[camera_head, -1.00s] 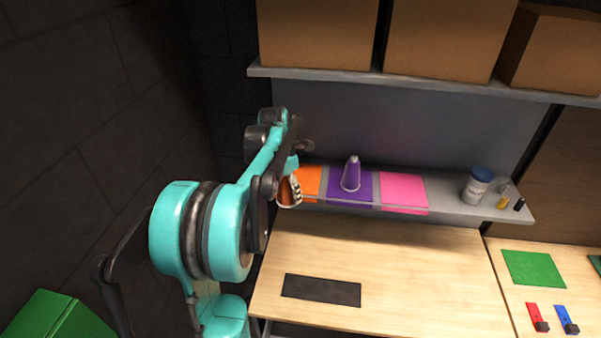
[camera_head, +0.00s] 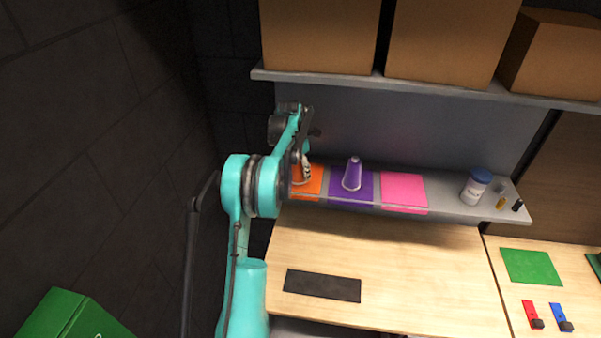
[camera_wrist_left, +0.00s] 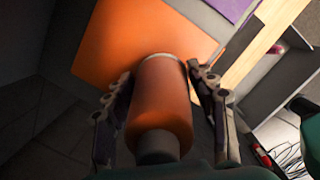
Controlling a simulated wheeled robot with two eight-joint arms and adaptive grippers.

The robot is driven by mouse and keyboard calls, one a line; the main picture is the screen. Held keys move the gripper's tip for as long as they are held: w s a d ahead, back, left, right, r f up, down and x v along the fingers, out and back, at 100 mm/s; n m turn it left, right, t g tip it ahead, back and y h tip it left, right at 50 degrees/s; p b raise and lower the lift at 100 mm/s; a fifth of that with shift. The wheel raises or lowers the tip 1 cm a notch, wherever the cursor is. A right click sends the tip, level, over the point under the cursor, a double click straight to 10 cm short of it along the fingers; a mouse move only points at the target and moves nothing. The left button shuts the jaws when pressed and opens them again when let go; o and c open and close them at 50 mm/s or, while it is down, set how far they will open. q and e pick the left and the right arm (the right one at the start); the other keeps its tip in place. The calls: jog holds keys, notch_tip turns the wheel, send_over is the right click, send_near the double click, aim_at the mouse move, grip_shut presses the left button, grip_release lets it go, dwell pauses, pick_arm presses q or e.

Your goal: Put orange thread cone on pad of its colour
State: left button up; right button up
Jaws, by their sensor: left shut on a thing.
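The orange thread cone (camera_wrist_left: 161,103) is between the fingers of my left gripper (camera_wrist_left: 165,95) in the left wrist view, its wide pale-rimmed end towards the orange pad (camera_wrist_left: 140,40). In the head view my left gripper (camera_head: 303,172) is at the orange pad (camera_head: 314,182), at the left end of the lower shelf; the cone is mostly hidden there by the arm. Whether the cone touches the pad I cannot tell. My right gripper is not in view.
A purple cone (camera_head: 352,174) stands on the purple pad (camera_head: 340,196), right of the orange one. A pink pad (camera_head: 404,190) and a white jar (camera_head: 474,188) are further right. The upper shelf (camera_head: 420,92) with cardboard boxes overhangs. The wooden table (camera_head: 420,270) below is mostly clear.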

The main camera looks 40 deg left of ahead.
pick_arm(q)
jog(key=shift+f, duration=0.7)
jog(key=shift+w+a+f+p, duration=0.15)
jog(key=shift+w+f+p, duration=0.1)
jog(key=shift+p, duration=0.1)
jog(key=shift+f, duration=0.25)
jog(key=o, duration=0.9)
jog(key=shift+f+b, duration=0.1)
jog(key=shift+b, duration=0.2)
jog(key=o, duration=0.4)
jog(key=shift+o, duration=0.2)
